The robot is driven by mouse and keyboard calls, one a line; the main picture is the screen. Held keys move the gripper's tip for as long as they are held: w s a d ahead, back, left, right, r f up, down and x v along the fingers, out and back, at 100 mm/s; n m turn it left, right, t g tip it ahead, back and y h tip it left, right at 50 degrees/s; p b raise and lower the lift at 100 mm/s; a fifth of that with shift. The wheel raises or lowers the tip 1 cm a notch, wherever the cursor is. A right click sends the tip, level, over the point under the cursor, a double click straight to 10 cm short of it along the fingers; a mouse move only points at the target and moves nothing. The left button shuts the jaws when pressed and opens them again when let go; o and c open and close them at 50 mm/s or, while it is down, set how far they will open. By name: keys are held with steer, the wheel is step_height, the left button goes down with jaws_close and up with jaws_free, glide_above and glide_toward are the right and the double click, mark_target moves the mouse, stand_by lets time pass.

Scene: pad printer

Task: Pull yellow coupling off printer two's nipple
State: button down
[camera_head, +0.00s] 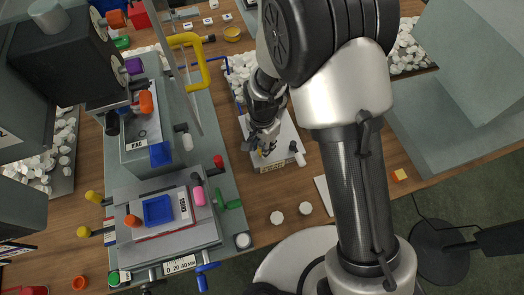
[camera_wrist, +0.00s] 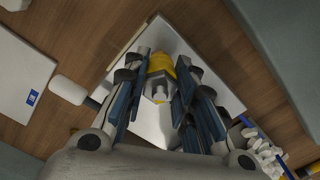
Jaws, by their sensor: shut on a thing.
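The yellow coupling (camera_wrist: 160,65) sits between the two fingers of my gripper (camera_wrist: 163,76) in the wrist view. A pale metal hex-shaped part with a narrow tip (camera_wrist: 158,92) shows at the coupling's near side. In the head view my gripper (camera_head: 262,143) points down over a small white base plate (camera_head: 287,133) with a label on its front edge. Only a sliver of yellow (camera_head: 266,152) shows there among the fingers. The gripper is shut on the coupling. I cannot tell whether the coupling is still seated on a nipple.
A large grey machine (camera_head: 160,220) with coloured knobs, a blue tray (camera_head: 158,209) and a yellow pipe handle (camera_head: 203,62) stands left of my gripper. Trays of white pieces (camera_head: 63,150) lie around. Two white discs (camera_head: 277,217) lie on the wooden table in front.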

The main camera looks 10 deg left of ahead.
steer(key=shift+r, duration=0.3)
steer(key=shift+r+p, duration=1.85)
steer(key=shift+r, duration=0.5)
